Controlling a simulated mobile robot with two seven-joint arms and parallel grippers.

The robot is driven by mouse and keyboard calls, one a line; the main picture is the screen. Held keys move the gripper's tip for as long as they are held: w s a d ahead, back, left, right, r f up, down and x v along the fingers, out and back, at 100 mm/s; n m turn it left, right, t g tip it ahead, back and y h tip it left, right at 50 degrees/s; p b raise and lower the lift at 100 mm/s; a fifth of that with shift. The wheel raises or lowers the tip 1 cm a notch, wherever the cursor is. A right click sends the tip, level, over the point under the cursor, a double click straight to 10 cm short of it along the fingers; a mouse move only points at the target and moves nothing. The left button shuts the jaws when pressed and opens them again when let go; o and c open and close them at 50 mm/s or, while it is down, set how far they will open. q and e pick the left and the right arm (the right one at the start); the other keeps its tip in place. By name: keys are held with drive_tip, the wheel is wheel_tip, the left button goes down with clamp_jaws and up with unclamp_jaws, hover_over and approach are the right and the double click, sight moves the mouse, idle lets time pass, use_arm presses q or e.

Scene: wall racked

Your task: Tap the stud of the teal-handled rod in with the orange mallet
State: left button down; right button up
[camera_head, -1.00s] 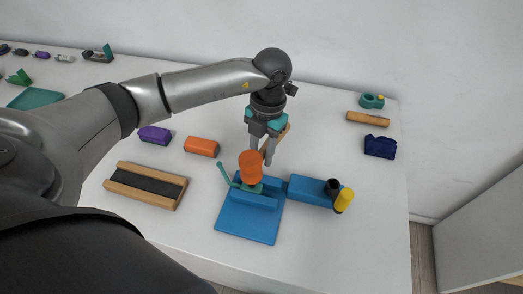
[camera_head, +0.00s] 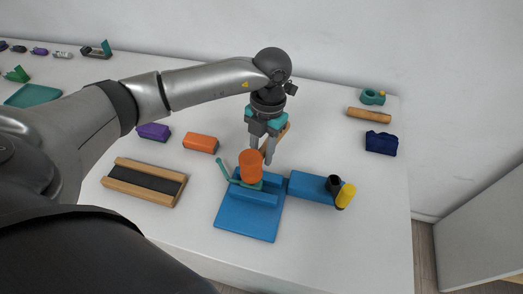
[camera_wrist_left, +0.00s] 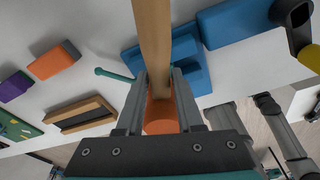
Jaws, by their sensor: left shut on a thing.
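My left gripper (camera_head: 263,158) is shut on the wooden handle (camera_wrist_left: 152,40) of the orange mallet. The mallet's orange head (camera_head: 251,166) is above the blue fixture (camera_head: 246,220), close to its raised block. It also shows between the fingers in the left wrist view (camera_wrist_left: 161,117). The teal-handled rod (camera_head: 222,167) slants up from the fixture, just left of the mallet head, with its handle end free. The stud is hidden behind or under the head, so I cannot tell whether the head touches it. My right gripper is not in view.
A blue block (camera_head: 310,188) with a black ring and yellow cylinder (camera_head: 346,196) stands right of the fixture. An orange block (camera_head: 201,143), a purple block (camera_head: 153,131) and a wood-edged tray (camera_head: 120,174) lie left. A wooden cylinder (camera_head: 369,114) and a navy object (camera_head: 381,143) lie right.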

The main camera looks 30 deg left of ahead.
use_arm(q)
drive_tip(key=shift+r, duration=0.1)
wheel_tip(320, 180, up, 5)
drive_tip(key=p, duration=0.4)
idle(0.3)
idle(0.4)
drive_tip(key=m, duration=0.1)
drive_tip(key=m+b, duration=0.2)
drive_tip(key=shift+w+d+f, duration=0.1)
drive_tip(key=shift+d+f, duration=0.2)
drive_tip(key=shift+d, duration=0.05)
drive_tip(key=m, duration=0.1)
drive_tip(key=m+b, duration=0.1)
drive_tip(key=m, duration=0.1)
drive_tip(key=m+y+b, duration=0.1)
drive_tip(key=shift+d+f+m+t, duration=0.1)
drive_tip(key=shift+d+m+t, duration=0.2)
drive_tip(key=shift+d+m, duration=0.1)
drive_tip(key=s+d+f+m+t+b, duration=0.1)
drive_tip(key=m+b, duration=0.5)
drive_tip(key=m, duration=0.7)
drive_tip(key=s+d+f+m+t+h+b, duration=0.1)
drive_tip(key=m+b, duration=0.5)
drive_tip(key=m, duration=0.8)
drive_tip(key=shift+s+d+f+t+b, duration=0.45)
drive_tip(key=shift+s+d, duration=0.25)
drive_tip(key=shift+s, duration=0.4)
